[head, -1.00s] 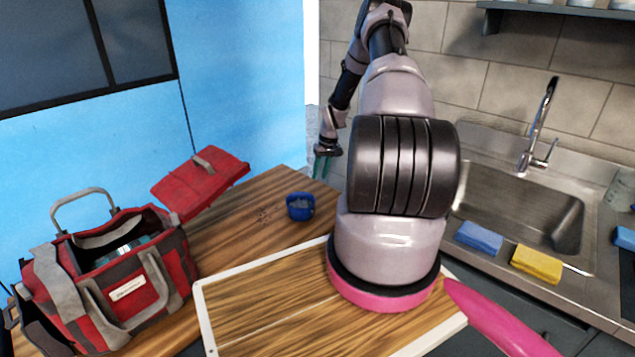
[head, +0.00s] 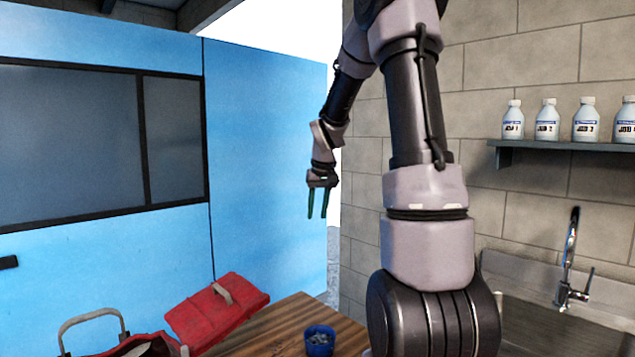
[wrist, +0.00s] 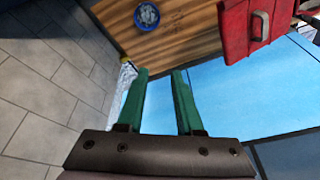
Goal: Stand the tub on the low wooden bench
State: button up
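A small blue tub (head: 319,341) with greyish contents stands upright on a wooden top (head: 290,322) at the bottom of the head view. The tub also shows from above in the wrist view (wrist: 147,16), near the edge of the wooden top (wrist: 113,22). My gripper (head: 318,214) hangs above and behind the tub, fingers pointing down, in the head view. In the wrist view its two green fingers (wrist: 159,75) are apart with nothing between them. I cannot pick out a separate low wooden bench in the current views.
A blue wall (head: 265,170) stands behind. A sink with a tap (head: 572,270) is at right, under a shelf (head: 570,145) with several white bottles.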

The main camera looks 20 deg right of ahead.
jog(key=s+a+r+t, duration=0.1)
jog(key=s+a+r, duration=0.2)
jog(key=s, duration=0.5)
jog(key=s+a+r+m+t+y, duration=0.1)
jog(key=s+a+r, duration=0.3)
jog(key=s, duration=0.5)
jog(key=s+a+r+m+t+y, duration=0.1)
jog(key=s+a+r, duration=0.3)
jog(key=s, duration=0.5)
jog(key=shift+a+r+t, duration=0.2)
jog(key=shift+r+t, duration=0.1)
jog(key=shift+r, duration=0.6)
